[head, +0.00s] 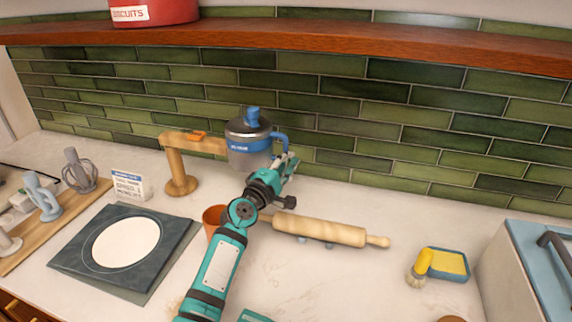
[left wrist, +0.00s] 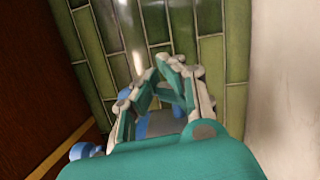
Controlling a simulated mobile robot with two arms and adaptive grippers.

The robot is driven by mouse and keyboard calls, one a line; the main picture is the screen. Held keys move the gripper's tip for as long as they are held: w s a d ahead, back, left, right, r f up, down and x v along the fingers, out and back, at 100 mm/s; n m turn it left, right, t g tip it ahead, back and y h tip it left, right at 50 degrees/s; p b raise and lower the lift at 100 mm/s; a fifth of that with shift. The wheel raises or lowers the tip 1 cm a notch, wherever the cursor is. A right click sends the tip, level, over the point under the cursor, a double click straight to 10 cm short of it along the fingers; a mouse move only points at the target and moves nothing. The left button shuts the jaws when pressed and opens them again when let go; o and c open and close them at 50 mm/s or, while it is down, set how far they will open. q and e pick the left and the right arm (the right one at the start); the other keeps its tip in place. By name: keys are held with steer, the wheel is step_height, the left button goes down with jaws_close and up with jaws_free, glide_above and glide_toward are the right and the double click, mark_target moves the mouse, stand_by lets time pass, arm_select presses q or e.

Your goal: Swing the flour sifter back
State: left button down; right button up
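The flour sifter (head: 249,158) is a metal canister with a blue band, a blue top knob and a blue side handle (head: 278,138). It hangs at the end of a wooden arm (head: 205,143) on a wooden post (head: 178,172), close to the green tiled wall. My left gripper (head: 290,162) is at the handle, on the sifter's right side. In the left wrist view the fingers (left wrist: 174,62) come together, with blue-grey handle between them; they partly hide the contact.
A terracotta cup (head: 213,218) stands partly behind my left arm. A rolling pin (head: 325,231) lies to its right. A dark mat with a white disc (head: 125,242) lies left. A wooden shelf (head: 290,37) runs above. Counter in front of the rolling pin is mostly clear.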

arm_select(q)
steer(key=v, duration=1.2)
